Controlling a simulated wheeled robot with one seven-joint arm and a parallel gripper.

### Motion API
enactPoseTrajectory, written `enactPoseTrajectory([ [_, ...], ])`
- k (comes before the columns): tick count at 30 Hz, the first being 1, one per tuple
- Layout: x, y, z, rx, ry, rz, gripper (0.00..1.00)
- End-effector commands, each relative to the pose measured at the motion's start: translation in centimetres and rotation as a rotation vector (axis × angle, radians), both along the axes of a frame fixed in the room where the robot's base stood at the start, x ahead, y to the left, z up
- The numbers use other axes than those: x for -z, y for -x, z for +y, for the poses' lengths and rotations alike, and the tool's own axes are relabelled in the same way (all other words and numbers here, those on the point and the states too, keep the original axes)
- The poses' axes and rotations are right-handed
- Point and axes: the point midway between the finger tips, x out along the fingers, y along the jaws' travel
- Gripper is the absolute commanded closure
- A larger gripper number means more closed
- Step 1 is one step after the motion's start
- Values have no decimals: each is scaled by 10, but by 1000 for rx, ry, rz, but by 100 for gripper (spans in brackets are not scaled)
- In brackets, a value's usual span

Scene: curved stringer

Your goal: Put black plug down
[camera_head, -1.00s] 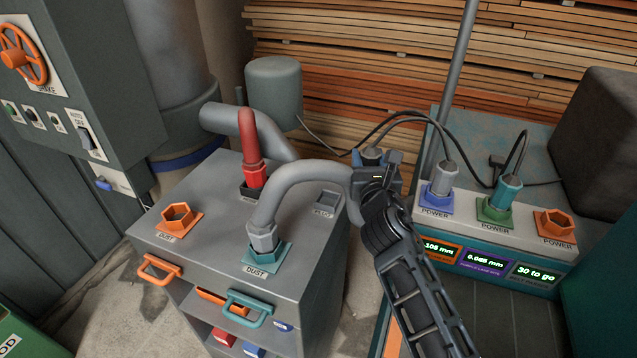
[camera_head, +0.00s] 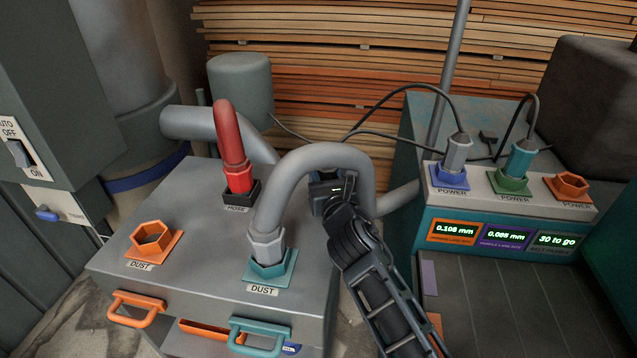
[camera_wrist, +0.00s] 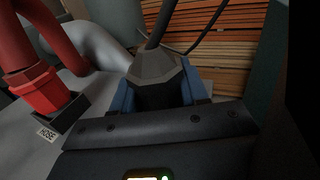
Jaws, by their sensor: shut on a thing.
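The black plug (camera_wrist: 158,70) is a dark, faceted plug with a cable rising from its top, seen in the wrist view. My gripper (camera_wrist: 158,98) is shut on it, with blue pads on either side. In the head view my gripper (camera_head: 328,190) is beside and partly behind the arched grey hose, at the right part of the grey cabinet top (camera_head: 190,215). The plug is mostly hidden there. Its lower end is hidden in both views, so I cannot tell whether it touches the cabinet.
The grey hose (camera_head: 300,165) arches close to my gripper from a teal DUST socket (camera_head: 270,268). A red hose (camera_head: 230,135) stands in the black HOSE socket (camera_head: 241,193). An orange DUST socket (camera_head: 153,240) is empty. Plugs with cables fill the blue (camera_head: 449,177) and green (camera_head: 511,182) POWER sockets; the orange one (camera_head: 571,187) is empty.

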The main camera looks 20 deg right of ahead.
Motion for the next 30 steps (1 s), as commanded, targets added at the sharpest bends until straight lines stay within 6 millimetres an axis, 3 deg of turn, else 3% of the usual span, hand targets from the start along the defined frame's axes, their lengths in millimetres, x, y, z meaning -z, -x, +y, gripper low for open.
enactPoseTrajectory([
  [2, 11, 2, -3, 1, -2, -2, 90],
  [14, 13, 3, -3, 0, -1, -1, 90],
  [15, 14, 3, -3, 0, 0, -1, 55],
  [23, 13, 3, -3, 0, -1, -1, 31],
  [30, 12, 3, -3, 0, -1, -1, 31],
])
